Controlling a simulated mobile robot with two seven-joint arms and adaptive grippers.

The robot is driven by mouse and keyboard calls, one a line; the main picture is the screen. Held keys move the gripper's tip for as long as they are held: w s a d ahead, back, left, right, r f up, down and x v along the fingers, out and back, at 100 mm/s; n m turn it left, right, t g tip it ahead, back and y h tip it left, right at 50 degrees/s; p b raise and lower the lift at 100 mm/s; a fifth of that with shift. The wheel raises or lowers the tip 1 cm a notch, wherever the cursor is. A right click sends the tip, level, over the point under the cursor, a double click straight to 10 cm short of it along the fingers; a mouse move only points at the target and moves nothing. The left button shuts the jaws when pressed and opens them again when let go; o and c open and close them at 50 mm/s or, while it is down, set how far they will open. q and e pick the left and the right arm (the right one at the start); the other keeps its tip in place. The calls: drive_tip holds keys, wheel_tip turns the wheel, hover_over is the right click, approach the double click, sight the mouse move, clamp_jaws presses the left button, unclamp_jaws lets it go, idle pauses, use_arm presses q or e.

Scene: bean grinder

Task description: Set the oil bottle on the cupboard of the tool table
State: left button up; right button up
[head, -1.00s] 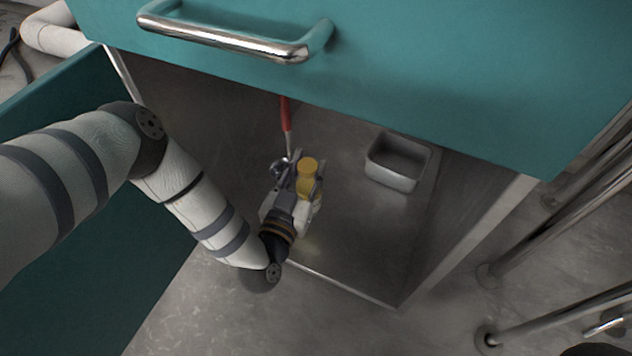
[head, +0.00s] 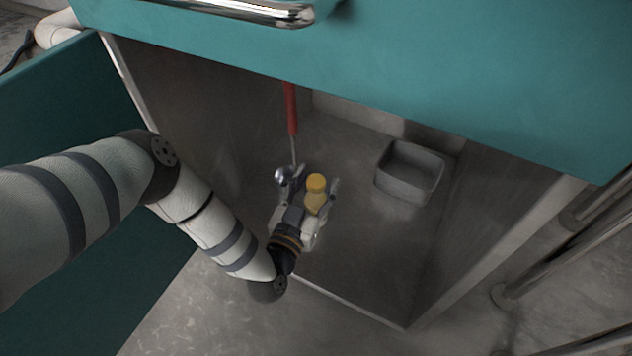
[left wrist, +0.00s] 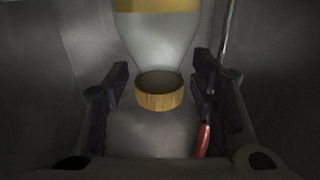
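The oil bottle (head: 316,195), pale with a yellow cap, stands inside the cupboard, on or just above its floor. In the left wrist view the oil bottle (left wrist: 160,45) has its cap between the fingers, and a yellow band shows at the top edge. My left gripper (head: 308,186) reaches into the cupboard with its fingers on either side of the bottle. In the left wrist view the left gripper (left wrist: 160,98) looks open, with gaps beside the cap. The cupboard (head: 350,285) of the tool table is open below a teal drawer front (head: 420,75). My right gripper is not in view.
A grey metal tray (head: 408,172) sits in the cupboard to the right of the bottle. A red-handled tool (head: 291,110) stands or leans behind the gripper. The teal door (head: 60,110) is open at the left. Cupboard floor is clear at the front right.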

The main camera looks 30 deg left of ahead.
use_arm(q)
drive_tip(key=shift+r, duration=0.1)
drive_tip(key=s+p, duration=0.4)
drive_tip(key=s, duration=0.8)
drive_tip(key=shift+d+p, duration=0.35)
drive_tip(key=shift+d, duration=0.05)
